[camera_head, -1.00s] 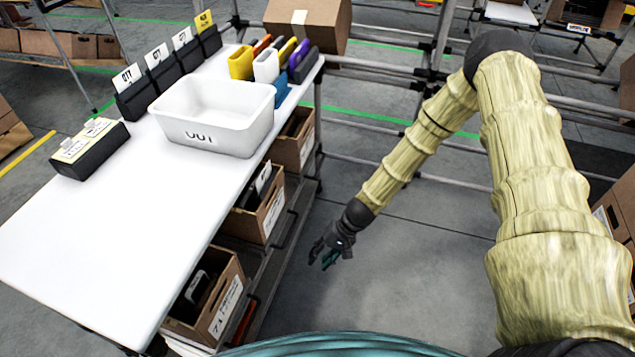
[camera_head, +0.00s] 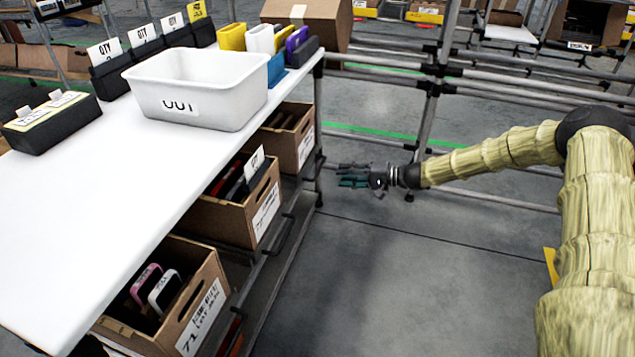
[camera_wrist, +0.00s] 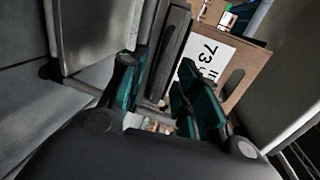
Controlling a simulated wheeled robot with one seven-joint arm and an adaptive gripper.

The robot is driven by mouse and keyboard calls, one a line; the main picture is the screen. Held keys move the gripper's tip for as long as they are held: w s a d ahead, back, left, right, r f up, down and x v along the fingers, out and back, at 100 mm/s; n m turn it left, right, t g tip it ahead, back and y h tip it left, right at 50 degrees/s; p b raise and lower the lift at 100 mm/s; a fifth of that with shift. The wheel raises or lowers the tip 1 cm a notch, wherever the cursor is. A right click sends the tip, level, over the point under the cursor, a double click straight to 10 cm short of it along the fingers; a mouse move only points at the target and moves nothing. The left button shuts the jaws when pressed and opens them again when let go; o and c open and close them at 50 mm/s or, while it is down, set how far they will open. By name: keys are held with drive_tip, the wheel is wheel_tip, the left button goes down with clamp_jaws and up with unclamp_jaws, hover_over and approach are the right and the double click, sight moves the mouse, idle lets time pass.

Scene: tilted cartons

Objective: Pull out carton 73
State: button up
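Carton 73 is a brown cardboard box whose white label reads 73 in the wrist view (camera_wrist: 251,64). It appears tilted there, with a slot in its front. In the head view the far carton (camera_head: 296,150) on the lower rack seems to be the same one; its label is too small to read. My gripper (camera_head: 352,178) is to the right of that carton, beside the rack's corner post, fingers pointing left. In the wrist view my gripper (camera_wrist: 162,72) has its two dark-green fingers apart with nothing held between them. The carton lies beyond the fingertips, apparently not touched.
A front carton (camera_head: 188,310) labelled 71 and a middle carton (camera_head: 254,205) sit under the white table (camera_head: 110,190). A white bin (camera_head: 240,100) stands on top. A grey post (camera_head: 319,140) rises by the far carton. The floor (camera_head: 370,280) right of the rack is clear.

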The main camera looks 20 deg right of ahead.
sight(317, 172)
drive_tip(key=shift+w+b+x, duration=0.2)
drive_tip(key=shift+b+x, duration=1.95)
drive_tip(key=shift+x, duration=3.1)
drive_tip(key=shift+d+r, duration=0.1)
clamp_jaws()
